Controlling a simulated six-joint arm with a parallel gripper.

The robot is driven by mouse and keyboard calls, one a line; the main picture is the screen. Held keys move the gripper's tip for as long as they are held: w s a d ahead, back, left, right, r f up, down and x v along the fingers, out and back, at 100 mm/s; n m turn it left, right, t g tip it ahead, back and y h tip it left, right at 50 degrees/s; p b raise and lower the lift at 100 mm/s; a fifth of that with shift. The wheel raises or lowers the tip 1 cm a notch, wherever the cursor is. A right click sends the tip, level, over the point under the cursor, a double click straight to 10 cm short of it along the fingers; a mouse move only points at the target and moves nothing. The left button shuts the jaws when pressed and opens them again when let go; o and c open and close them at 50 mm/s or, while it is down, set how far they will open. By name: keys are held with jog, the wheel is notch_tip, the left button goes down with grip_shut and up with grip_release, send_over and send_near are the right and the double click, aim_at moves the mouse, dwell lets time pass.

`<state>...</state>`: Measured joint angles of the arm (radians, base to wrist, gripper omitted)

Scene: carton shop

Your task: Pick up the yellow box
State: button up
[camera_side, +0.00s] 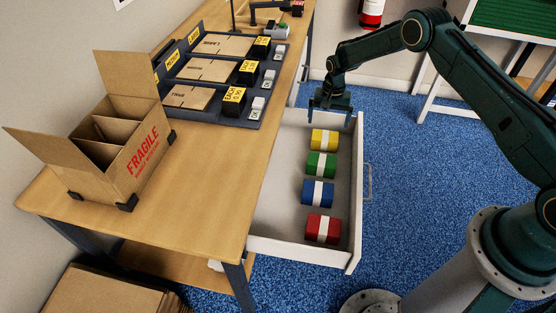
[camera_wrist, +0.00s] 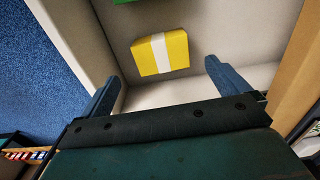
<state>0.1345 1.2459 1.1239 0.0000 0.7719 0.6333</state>
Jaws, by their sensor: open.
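The yellow box (camera_side: 324,140) with a white band lies in the open drawer (camera_side: 283,243), at the far end of a row of boxes. In the wrist view the yellow box (camera_wrist: 160,53) lies on the drawer floor, slightly turned, beyond my fingertips. My gripper (camera_side: 330,117) is above the far part of the drawer, close to the yellow box and apart from it. In the wrist view my gripper (camera_wrist: 163,75) is open and empty, with its two blue fingers spread wider than the box.
Green (camera_side: 321,165), blue (camera_side: 318,193) and red (camera_side: 323,228) boxes lie in the same drawer. The drawer walls stand close around my gripper. A FRAGILE carton (camera_side: 118,150) with open flaps stands on the wooden bench (camera_side: 193,190). Dark trays (camera_side: 203,117) stand farther back.

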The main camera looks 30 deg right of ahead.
aim_at(325, 137)
jog(key=shift+f, duration=2.15)
jog(key=shift+f, duration=2.6)
jog(key=shift+w, duration=0.1)
jog(key=c, duration=0.9)
jog(key=shift+o, duration=0.2)
jog(key=shift+r, duration=0.15)
notch_tip(325, 137, up, 20)
